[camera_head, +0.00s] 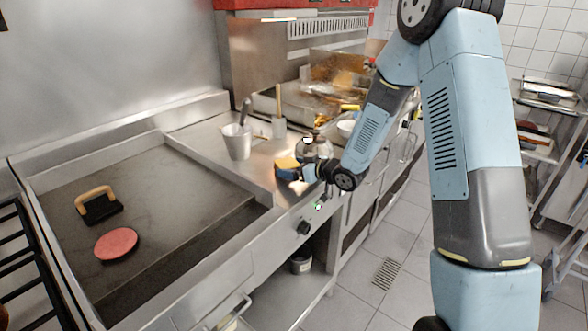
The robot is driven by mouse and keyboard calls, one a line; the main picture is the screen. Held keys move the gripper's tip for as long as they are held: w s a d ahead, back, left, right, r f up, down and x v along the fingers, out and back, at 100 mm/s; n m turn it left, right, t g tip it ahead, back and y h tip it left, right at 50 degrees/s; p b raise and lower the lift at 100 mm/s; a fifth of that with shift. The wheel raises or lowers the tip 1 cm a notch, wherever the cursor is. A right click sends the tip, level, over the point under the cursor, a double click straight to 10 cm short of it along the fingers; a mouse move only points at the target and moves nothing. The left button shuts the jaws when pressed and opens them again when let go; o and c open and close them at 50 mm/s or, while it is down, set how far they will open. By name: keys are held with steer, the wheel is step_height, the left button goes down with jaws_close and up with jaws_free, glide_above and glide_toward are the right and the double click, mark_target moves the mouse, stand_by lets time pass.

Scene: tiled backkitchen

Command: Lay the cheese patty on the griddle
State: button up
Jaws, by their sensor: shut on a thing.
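The griddle (165,185) is a wide, flat steel plate with raised edges at the left. My gripper (296,170) is to the right of the griddle, over the steel counter by its front edge. It is shut on a small yellow-orange piece, which I take to be the cheese patty (287,162). A dark blue part shows just under the yellow piece; I cannot tell what it is. The fingertips are small and partly hidden, and I cannot tell whether the piece touches the counter.
A pink round patty (116,244) and a press with a wooden handle (98,205) lie on the griddle's left part. Its middle and right are clear. A metal pot (237,141) with a utensil and a smaller container (279,127) stand on the counter behind my gripper.

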steer(key=shift+s+d+f, duration=0.1)
steer(key=shift+f, duration=0.4)
steer(key=shift+s+f, duration=0.15)
steer(key=shift+f, duration=0.2)
steer(key=o, duration=0.8)
steer(key=shift+f, duration=0.1)
steer(key=shift+r, duration=0.3)
steer(key=shift+d+r, duration=0.3)
steer(key=v, duration=1.1)
steer(key=shift+d+r, duration=0.1)
steer(key=shift+r, duration=0.4)
